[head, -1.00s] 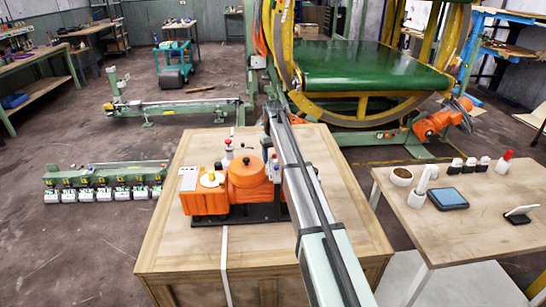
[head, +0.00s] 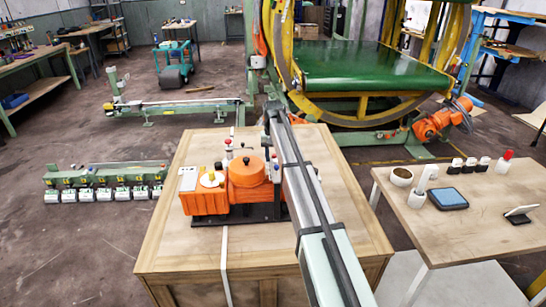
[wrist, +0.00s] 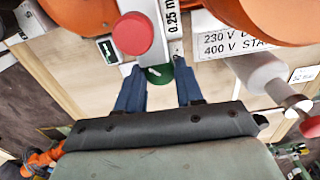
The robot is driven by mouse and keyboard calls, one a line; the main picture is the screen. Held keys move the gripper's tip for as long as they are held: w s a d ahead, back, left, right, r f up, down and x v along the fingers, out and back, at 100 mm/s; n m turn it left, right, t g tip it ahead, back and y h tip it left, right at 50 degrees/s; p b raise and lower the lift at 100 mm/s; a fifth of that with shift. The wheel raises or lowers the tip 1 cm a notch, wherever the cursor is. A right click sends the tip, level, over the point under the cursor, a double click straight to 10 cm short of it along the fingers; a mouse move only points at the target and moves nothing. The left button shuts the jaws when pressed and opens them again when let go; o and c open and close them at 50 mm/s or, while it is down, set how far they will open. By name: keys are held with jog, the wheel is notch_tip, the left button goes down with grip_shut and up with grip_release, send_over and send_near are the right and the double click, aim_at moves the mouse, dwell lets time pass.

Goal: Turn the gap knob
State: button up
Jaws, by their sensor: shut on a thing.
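In the wrist view, a round green knob (wrist: 160,75) with a white pointer mark sits at the lower end of a pale strip marked "0.25 m". The two blue fingers of my gripper (wrist: 158,68) are on either side of the green knob and shut on it. The green knob and my fingertips cannot be made out there.
The wooden crate top (head: 180,260) is mostly bare in front of the machine. A white cylinder with a red tip (wrist: 270,75) stands right of my fingers in the wrist view. A side table (head: 490,240) with small items stands to the right.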

jog(key=shift+m, duration=0.7)
jog(key=o, duration=1)
jog(key=shift+o, duration=0.2)
notch_tip(320, 180, up, 14)
jog(key=shift+f, duration=0.1)
